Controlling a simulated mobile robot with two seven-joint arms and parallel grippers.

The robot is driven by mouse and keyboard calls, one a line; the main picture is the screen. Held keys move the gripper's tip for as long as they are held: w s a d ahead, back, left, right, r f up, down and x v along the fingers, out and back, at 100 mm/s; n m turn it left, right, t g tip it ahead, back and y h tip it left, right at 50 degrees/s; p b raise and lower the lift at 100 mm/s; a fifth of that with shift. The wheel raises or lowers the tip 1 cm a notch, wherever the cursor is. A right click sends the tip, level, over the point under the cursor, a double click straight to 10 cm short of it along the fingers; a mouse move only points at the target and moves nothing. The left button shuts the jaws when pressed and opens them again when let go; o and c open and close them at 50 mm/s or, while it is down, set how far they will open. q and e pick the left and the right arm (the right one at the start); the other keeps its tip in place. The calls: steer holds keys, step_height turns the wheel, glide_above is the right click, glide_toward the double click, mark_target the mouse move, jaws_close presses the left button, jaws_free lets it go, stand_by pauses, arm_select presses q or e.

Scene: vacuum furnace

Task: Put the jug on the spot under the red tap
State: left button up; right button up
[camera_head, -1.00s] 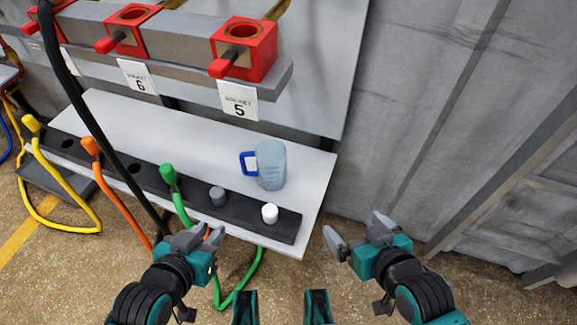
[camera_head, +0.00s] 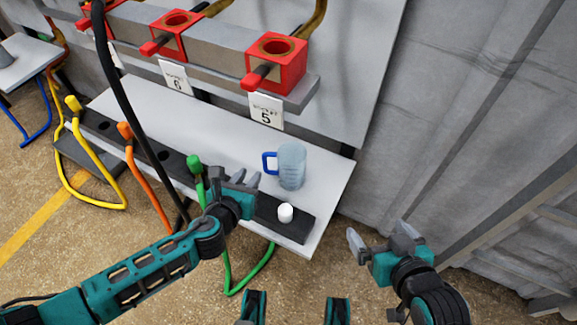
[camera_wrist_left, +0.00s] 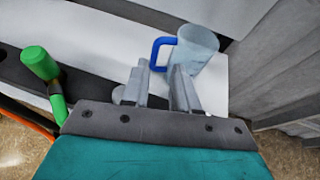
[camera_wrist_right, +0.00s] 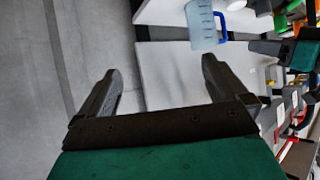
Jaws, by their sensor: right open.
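The clear bluish jug (camera_head: 292,168) with a blue handle stands upright on the white shelf, below the red block labelled 5. It also shows in the left wrist view (camera_wrist_left: 200,48) and the right wrist view (camera_wrist_right: 203,26). My left gripper (camera_head: 236,181) is open and empty, in front of the jug on its handle side, apart from it as far as I can tell. My right gripper (camera_head: 382,243) is open and empty, off the shelf's right end. Red blocks (camera_head: 275,68) with red-tipped levers line the rail above; I cannot tell which is the red tap.
A white knob (camera_head: 285,212) stands on the dark strip along the white shelf's (camera_head: 325,200) front edge. Green (camera_head: 194,163), orange (camera_head: 125,131) and yellow (camera_head: 73,104) plugs with cables stand further left. A black hose (camera_head: 118,85) hangs in front. A grey wall is at right.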

mark_target(263, 157)
arm_select(q)
steer(key=b+x, duration=0.2)
steer(key=x, duration=0.5)
steer(key=shift+s+f+b, duration=0.1)
steer(key=shift+b, duration=0.25)
steer(key=shift+w+f, duration=0.1)
steer(key=shift+w, duration=0.2)
steer(key=b+x, duration=0.1)
steer(key=x, duration=0.1)
steer(key=b+x, duration=0.2)
steer(key=shift+w+a+f, duration=0.15)
steer(key=shift+f, duration=0.35)
steer(key=shift+w, duration=0.3)
jaws_close()
arm_select(e)
steer(key=f, duration=0.2)
steer(key=a+f, duration=0.1)
steer(key=shift+w+a+f, duration=0.1)
steer(key=shift+w+f, duration=0.15)
steer(key=shift+f, duration=0.15)
